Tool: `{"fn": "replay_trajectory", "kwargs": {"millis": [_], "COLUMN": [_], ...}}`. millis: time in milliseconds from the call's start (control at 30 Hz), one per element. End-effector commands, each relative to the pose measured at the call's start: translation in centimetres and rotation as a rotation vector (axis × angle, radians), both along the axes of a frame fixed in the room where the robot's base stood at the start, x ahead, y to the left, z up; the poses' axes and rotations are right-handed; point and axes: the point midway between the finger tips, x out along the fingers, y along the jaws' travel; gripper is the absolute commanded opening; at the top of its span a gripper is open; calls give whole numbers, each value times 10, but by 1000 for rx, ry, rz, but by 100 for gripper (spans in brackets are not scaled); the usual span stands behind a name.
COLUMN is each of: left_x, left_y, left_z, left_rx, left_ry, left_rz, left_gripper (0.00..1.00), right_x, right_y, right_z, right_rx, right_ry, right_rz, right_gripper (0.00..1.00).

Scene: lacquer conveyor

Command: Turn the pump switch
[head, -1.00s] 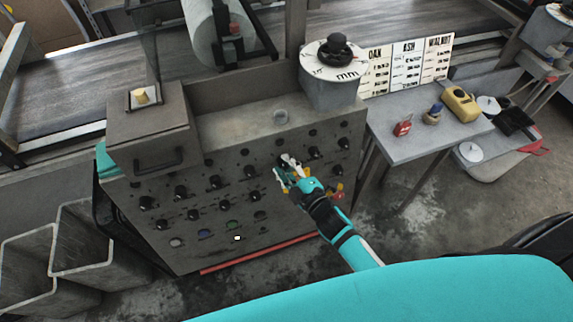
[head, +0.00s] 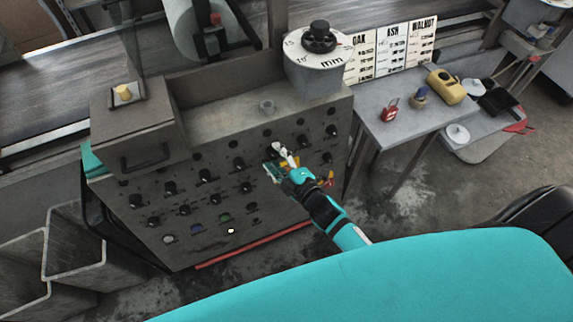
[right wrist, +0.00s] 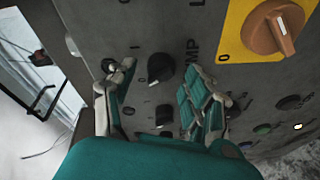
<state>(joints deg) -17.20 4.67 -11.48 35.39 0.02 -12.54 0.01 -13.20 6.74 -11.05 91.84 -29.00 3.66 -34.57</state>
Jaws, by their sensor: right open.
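A black knob with a white pointer mark (right wrist: 160,68) sits on the grey panel in the right wrist view. Lettering ending in "MP" stands beside it, with a "0" below, so it appears to be the pump switch. My right gripper (right wrist: 158,76) is open, with its fingers on either side of this knob. I cannot tell whether they touch it. In the head view, my right gripper (head: 279,161) is at the upper right of the control panel (head: 205,245) and hides the knob there. My left gripper is not in view.
An orange knob (right wrist: 275,28) on a yellow plate is close to the right finger. Several other black knobs and coloured buttons cover the panel. A dial marked "mm" (head: 318,48) stands above. A side table (head: 375,135) holds a red padlock (head: 390,110) and a yellow device (head: 446,86).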

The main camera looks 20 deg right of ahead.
Motion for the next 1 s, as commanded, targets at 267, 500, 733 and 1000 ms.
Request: {"fn": "replay_trajectory", "kwargs": {"millis": [267, 500, 733, 1000], "left_x": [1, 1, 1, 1], "left_y": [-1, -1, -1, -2], "left_z": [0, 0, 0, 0], "left_rx": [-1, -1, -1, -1], "left_ry": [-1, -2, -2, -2], "left_rz": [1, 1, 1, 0], "left_gripper": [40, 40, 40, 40], "right_x": [-55, -95, -108, -108], "right_y": [-13, -23, -26, -26], "right_z": [7, 14, 18, 18], "right_rx": [-1, -1, -1, -1], "right_ry": [5, 4, 1, 1], "right_rz": [0, 0, 1, 1], "right_gripper": [52, 52, 52, 52]}}
